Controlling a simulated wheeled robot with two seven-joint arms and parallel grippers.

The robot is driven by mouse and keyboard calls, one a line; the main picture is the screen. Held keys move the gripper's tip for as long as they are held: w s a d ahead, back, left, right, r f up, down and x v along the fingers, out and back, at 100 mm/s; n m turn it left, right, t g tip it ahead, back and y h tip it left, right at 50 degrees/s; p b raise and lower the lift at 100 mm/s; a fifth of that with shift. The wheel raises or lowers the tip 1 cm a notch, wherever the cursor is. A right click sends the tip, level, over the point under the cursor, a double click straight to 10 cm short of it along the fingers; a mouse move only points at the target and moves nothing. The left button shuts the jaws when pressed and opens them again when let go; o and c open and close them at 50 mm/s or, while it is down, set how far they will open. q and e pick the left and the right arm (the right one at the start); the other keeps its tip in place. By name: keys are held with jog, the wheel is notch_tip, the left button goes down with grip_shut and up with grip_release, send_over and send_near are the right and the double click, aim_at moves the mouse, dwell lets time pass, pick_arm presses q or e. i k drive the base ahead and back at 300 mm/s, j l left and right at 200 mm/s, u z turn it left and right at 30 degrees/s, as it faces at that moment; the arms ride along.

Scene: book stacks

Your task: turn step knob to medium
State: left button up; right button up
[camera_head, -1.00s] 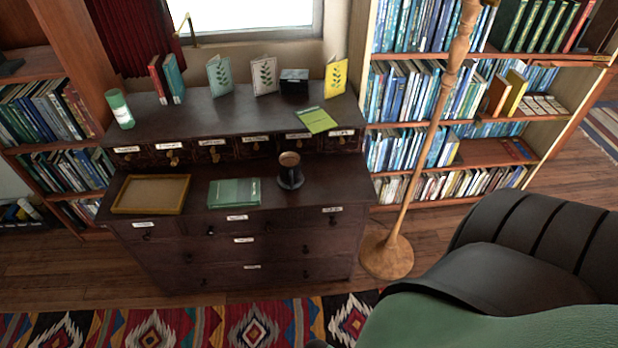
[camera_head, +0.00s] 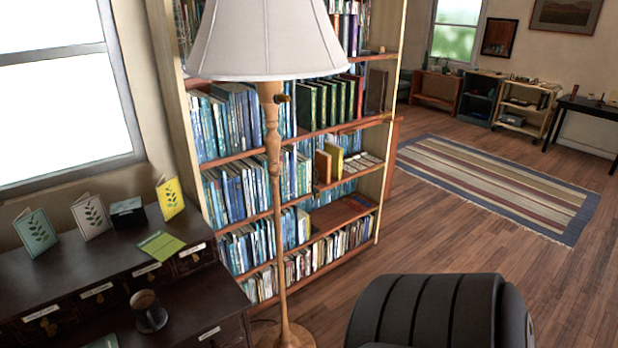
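A floor lamp (camera_head: 272,170) with a turned wooden pole and a pale shade (camera_head: 268,40) stands in front of a bookcase. A small dark knob with a brass-coloured stem (camera_head: 281,98) sticks out to the right of the pole just below the shade. It is too small to tell its setting. No bulb shows under the shade. Neither of my grippers is in view.
A dark drawer desk (camera_head: 70,270) stands at the lower left, with cards, a small dark box (camera_head: 128,212) and a mug (camera_head: 147,310) on it. The bookcase (camera_head: 388,150) is behind the lamp. A black rounded form (camera_head: 440,312) fills the lower middle. Open wooden floor and a striped rug (camera_head: 500,185) lie to the right.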

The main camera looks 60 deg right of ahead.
aim_at(281, 98)
jog(key=z, duration=1.65)
